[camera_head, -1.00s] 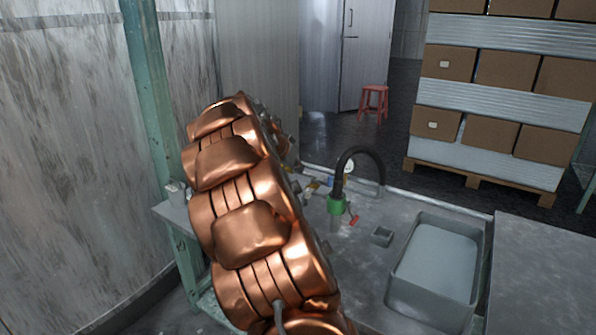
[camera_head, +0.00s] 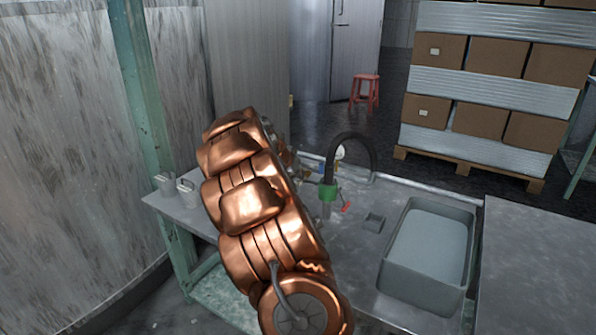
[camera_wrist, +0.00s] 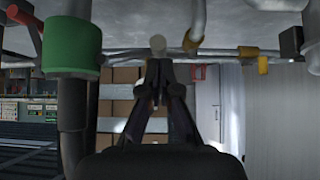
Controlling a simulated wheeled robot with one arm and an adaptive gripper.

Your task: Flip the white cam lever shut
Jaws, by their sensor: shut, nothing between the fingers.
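My gripper (camera_wrist: 158,68) is in the wrist view, its two dark fingers brought together at the tips with nothing between them. A pale, round-ended piece (camera_wrist: 158,43) shows just past the fingertips; it may be the white cam lever, but I cannot be sure. Whether the fingers touch it is unclear. A green collar (camera_wrist: 72,45) on a black hose is at the left of the wrist view. In the head view the same green collar (camera_head: 328,193) stands on the bench, and my copper arm hides my gripper and the lever.
A red handle (camera_wrist: 20,14) and yellow fittings (camera_wrist: 250,54) sit along the pipework. White cups (camera_head: 187,192) stand left.

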